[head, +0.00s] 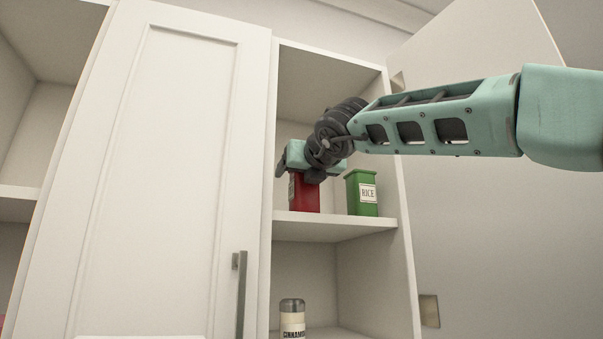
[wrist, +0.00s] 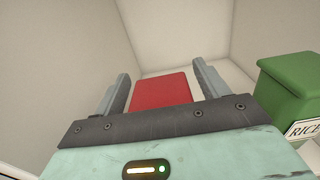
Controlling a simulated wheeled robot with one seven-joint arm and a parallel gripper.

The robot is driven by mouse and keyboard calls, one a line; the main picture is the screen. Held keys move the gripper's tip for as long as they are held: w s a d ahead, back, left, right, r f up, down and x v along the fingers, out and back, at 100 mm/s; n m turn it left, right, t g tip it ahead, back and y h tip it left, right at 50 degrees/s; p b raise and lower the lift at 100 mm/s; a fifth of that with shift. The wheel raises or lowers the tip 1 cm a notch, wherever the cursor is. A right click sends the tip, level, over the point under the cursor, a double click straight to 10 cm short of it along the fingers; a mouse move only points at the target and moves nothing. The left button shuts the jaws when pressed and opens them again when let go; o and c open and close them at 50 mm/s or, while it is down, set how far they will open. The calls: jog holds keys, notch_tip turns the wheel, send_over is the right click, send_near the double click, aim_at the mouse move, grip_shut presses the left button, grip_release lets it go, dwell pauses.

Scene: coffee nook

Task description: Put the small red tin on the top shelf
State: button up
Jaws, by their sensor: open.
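The small red tin (head: 304,194) stands upright on the upper shelf (head: 322,228) of the open cabinet section. Its upper part is partly hidden by my gripper in the head view. In the wrist view the red tin (wrist: 161,91) lies between my two fingers, with a visible space between it and each finger. My gripper (wrist: 163,85) is open around the tin, and in the head view my gripper (head: 296,172) is at the tin's top.
A green rice tin (head: 362,193) stands just right of the red tin, also in the wrist view (wrist: 290,85). A cinnamon jar (head: 292,318) stands on the shelf below. A closed door (head: 160,170) is at left; an open door (head: 490,220) is at right.

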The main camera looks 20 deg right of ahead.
jog(key=s+b, duration=0.4)
jog(key=s, duration=0.8)
jog(key=shift+s, duration=0.1)
